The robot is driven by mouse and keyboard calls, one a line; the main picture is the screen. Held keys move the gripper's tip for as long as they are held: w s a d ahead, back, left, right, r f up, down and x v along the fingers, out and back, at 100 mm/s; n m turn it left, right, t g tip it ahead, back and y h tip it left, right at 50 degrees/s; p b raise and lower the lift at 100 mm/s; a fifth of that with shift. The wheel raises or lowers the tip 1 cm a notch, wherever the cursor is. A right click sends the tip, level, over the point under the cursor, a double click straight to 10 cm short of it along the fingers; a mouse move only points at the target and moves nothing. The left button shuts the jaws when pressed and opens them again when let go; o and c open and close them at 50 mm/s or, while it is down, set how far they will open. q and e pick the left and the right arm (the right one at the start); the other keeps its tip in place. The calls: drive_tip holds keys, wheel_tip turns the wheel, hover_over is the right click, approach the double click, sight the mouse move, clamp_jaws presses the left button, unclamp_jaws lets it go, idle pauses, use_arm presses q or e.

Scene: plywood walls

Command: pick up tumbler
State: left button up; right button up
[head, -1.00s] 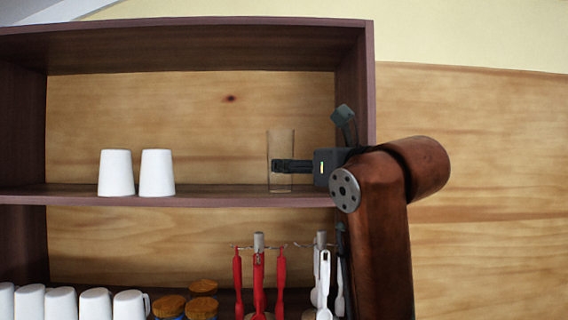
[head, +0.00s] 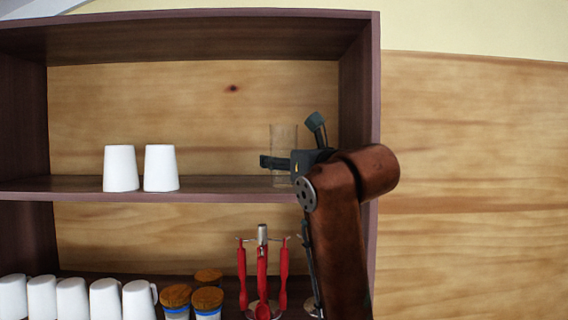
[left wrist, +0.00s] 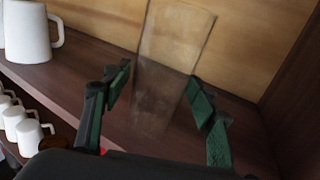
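The tumbler is a clear, see-through glass (head: 284,138) standing upright on the upper shelf, right of two white cups. It also shows in the left wrist view (left wrist: 172,65), between the two fingers. My left gripper (head: 268,162) reaches in from the right at the tumbler's lower half, one finger crossing in front of it. In the left wrist view the fingers of this gripper (left wrist: 160,82) are spread, one on each side of the glass. The left finger has a small gap to it; contact on the right is unclear. My right gripper is not in view.
Two white cups (head: 140,168) stand on the upper shelf (head: 225,188), left of the tumbler. The cabinet's right side wall (head: 358,110) is close to my arm. Below are several white mugs (head: 72,300), cork-lidded jars (head: 207,298) and a rack of red utensils (head: 263,270).

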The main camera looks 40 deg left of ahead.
use_arm(q)
drive_tip(key=shift+a, duration=0.15)
drive_tip(key=c, duration=1.1)
drive_tip(key=shift+r, duration=0.1)
drive_tip(key=shift+c, duration=0.2)
